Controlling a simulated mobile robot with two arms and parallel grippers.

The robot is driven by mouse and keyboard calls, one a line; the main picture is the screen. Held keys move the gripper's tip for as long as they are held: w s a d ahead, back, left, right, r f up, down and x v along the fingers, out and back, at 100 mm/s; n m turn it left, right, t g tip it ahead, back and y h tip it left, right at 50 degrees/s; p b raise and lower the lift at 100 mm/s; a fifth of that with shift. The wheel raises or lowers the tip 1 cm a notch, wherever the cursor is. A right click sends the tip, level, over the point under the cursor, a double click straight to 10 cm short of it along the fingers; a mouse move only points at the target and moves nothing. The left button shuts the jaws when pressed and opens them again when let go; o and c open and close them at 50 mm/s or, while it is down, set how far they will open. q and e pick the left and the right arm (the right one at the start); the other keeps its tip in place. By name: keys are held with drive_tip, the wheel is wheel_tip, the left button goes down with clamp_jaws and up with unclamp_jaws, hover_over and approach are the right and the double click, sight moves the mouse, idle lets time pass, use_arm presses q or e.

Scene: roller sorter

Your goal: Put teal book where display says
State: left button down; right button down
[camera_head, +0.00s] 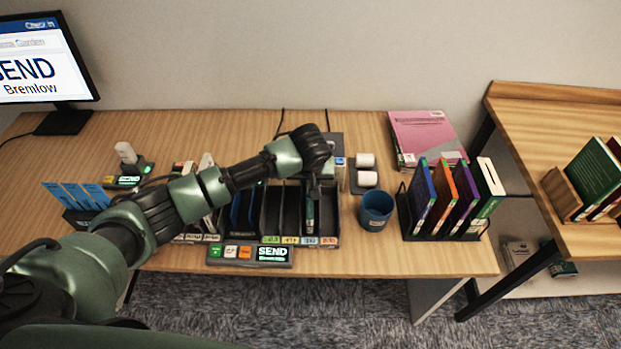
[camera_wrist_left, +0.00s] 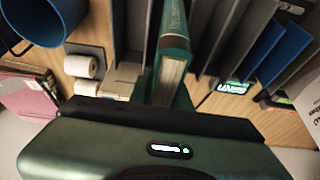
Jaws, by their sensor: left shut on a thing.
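The teal book (camera_head: 310,215) stands upright between the dividers of a black sorter (camera_head: 331,222), in a compartment near its right end. In the left wrist view the teal book (camera_wrist_left: 174,50) shows its spine and pale page edges between grey dividers. My left gripper (camera_head: 315,185) is over the sorter and shut on the book's top; its fingertips are mostly hidden. The monitor (camera_head: 38,72) at the upper left reads "SEND" and "Bremlow". A small console display (camera_head: 272,255) in front of the sorter also reads "SEND", with smaller text that looks like "Bremlow". My right gripper is not in view.
A blue cup (camera_head: 375,210) stands just right of the sorter, with paper rolls (camera_head: 366,179) behind it. A rack of upright books (camera_head: 445,200) is farther right. Blue folders (camera_head: 75,196) stand at the left. My left arm crosses above the desk's left half.

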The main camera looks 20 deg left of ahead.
use_arm(q)
drive_tip(key=c, duration=1.3)
unclamp_jaws()
drive_tip(key=shift+o, duration=0.3)
drive_tip(key=b+v, duration=0.1)
drive_tip(key=v, duration=0.6)
drive_tip(key=shift+s+d+r, duration=0.1)
drive_tip(key=shift+s+r, duration=0.1)
drive_tip(key=shift+r, duration=0.1)
